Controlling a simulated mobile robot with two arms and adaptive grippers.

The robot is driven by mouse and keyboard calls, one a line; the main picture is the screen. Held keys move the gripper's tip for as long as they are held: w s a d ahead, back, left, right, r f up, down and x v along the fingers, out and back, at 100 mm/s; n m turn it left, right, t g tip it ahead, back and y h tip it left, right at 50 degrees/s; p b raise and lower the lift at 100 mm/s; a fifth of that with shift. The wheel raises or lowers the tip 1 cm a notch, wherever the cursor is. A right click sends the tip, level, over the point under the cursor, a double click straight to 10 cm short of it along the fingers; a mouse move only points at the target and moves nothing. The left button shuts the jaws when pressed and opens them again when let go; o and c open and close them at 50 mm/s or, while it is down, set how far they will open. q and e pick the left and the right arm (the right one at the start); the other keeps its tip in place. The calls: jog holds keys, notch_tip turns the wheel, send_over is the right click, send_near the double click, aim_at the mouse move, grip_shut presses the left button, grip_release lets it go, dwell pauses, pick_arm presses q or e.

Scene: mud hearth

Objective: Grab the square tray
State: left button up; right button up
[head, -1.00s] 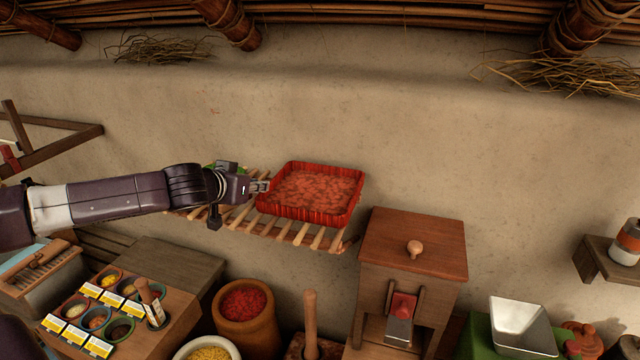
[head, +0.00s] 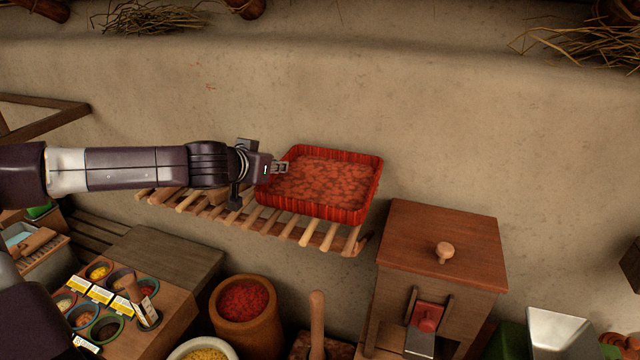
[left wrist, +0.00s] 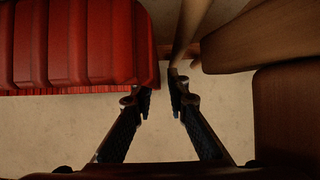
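The square tray (head: 318,207) is red with ribbed walls and holds a layer of reddish pieces. It rests on a slatted wooden rack against the mud wall in the head view. My left gripper (head: 280,167) is at the tray's left rim. In the left wrist view the tray's red wall (left wrist: 75,45) fills the upper left. The left gripper's two fingers (left wrist: 160,98) stand apart with a narrow gap and nothing held between them. One fingertip is close to the tray's corner; I cannot tell if they touch. My right gripper is not in view.
The slatted rack (head: 310,230) juts from the wall under the tray. A wooden box (head: 445,235) with a knob stands to its right. Below are a red-filled pot (head: 243,302), a pestle (head: 317,315) and spice bowls. The wall above the tray is clear.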

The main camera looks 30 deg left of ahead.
pick_arm(q)
jog(key=shift+w+a+f, duration=0.15)
jog(key=shift+w+f, duration=0.1)
jog(key=shift+w, duration=0.15)
jog(key=shift+d+r, duration=0.1)
jog(key=shift+d, duration=0.1)
jog(key=shift+s+d+r, duration=0.1)
jog(key=shift+s+d, duration=0.05)
jog(key=shift+s, duration=0.05)
grip_shut()
jog(key=shift+r, duration=0.1)
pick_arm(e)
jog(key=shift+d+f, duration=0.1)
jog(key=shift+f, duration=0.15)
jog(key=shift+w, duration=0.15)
